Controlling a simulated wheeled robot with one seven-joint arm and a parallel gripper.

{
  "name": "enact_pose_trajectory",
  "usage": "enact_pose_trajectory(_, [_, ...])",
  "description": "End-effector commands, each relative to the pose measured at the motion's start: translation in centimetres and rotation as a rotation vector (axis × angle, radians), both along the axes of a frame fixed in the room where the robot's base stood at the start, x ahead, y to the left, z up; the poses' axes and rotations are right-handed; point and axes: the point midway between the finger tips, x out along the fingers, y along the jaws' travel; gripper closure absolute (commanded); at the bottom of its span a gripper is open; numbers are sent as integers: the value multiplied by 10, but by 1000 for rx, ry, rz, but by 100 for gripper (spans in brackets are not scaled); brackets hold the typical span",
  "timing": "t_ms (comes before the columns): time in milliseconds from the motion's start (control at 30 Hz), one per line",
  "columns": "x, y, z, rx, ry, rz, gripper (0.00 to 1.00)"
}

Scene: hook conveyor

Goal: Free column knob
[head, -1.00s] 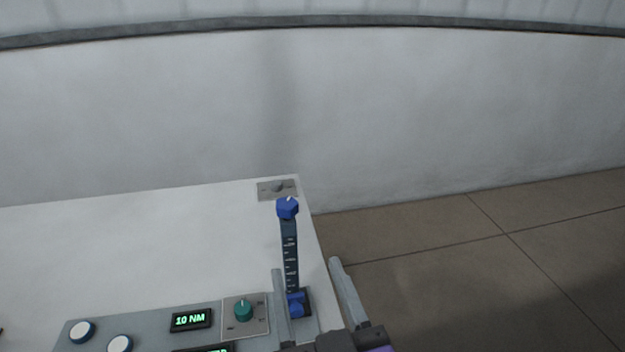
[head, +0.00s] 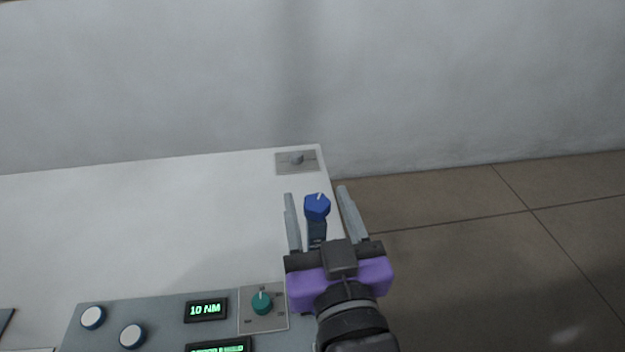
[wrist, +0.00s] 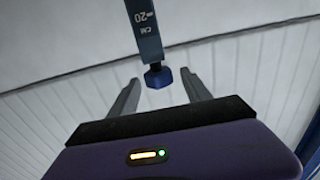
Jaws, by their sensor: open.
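The blue column knob (head: 317,206) sits on top of a dark upright column (head: 317,231) near the table's right edge. It also shows in the wrist view (wrist: 158,77), at the end of the column (wrist: 144,30) with its printed scale and the number 20. My gripper (head: 316,191) is open, one finger on each side of the knob, with gaps visible in the head view. In the wrist view the knob lies between the two fingers (wrist: 158,84), touching neither. The lower column is hidden behind my gripper in the head view.
A grey panel (head: 165,320) at the front holds white round buttons (head: 93,317), a display reading 10 NM (head: 206,310) and a green dial (head: 262,302). A small grey plate (head: 297,161) is at the table's back corner. The white tabletop (head: 150,230) is mostly clear.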

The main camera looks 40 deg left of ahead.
Motion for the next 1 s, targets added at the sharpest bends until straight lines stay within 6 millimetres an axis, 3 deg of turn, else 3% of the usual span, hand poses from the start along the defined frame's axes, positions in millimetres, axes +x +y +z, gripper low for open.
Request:
enact_pose_trajectory(233, [20,24,1,-1,-1,-1,43])
enact_pose_trajectory(600, [24,30,0,0,0,-1,43])
enact_pose_trajectory(667, [24,30,0,0,0,-1,51])
enact_pose_trajectory(900, [24,30,0,0,0,-1,98])
enact_pose_trajectory(1000, [24,30,0,0,0,0,100])
